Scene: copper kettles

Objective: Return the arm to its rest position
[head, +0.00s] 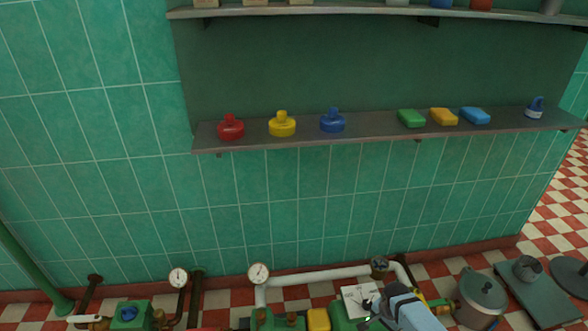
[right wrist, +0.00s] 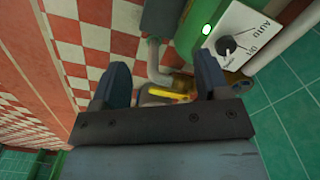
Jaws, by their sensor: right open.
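My right arm (head: 405,308) comes in at the bottom of the head view, with its grey-blue casing beside a white switch panel (head: 358,299). In the right wrist view my right gripper (right wrist: 162,80) is open, its two dark fingers wide apart with nothing held between them. The panel also shows there (right wrist: 243,35), with a black knob (right wrist: 226,45) and the word AUTO. The knob is to the right of the fingers, apart from them. My left gripper is in neither view.
Pipes, a white gauge (head: 258,273) and a second gauge (head: 178,277) run along the wall's foot. A lidded pot (head: 481,296) stands at lower right. A shelf (head: 370,134) holds red, yellow and blue round objects and several small blocks. The tiled wall below it is bare.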

